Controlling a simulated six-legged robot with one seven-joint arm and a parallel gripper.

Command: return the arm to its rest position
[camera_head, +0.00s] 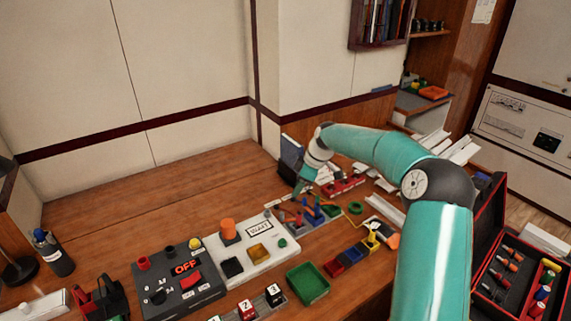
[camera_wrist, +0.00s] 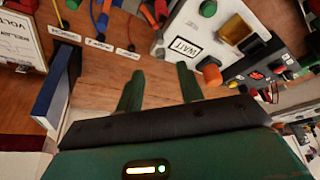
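My teal arm (camera_head: 438,255) rises from the lower right of the head view, bends at a dark elbow and reaches left over the wooden bench. My gripper (camera_head: 299,190) points down near the back of the bench, by small red and blue parts. In the wrist view its two green fingers (camera_wrist: 159,85) stand apart with bare wood between them, so it is open and empty. Whether the fingertips touch the bench cannot be told.
A white panel labelled WAIT or WATT (camera_head: 258,257) and a dark OFF panel (camera_head: 180,293) stand on the bench. A green tray (camera_head: 307,284) lies in front. A red-edged toolbox (camera_head: 480,255) is right of my arm. The bench's back left is clear.

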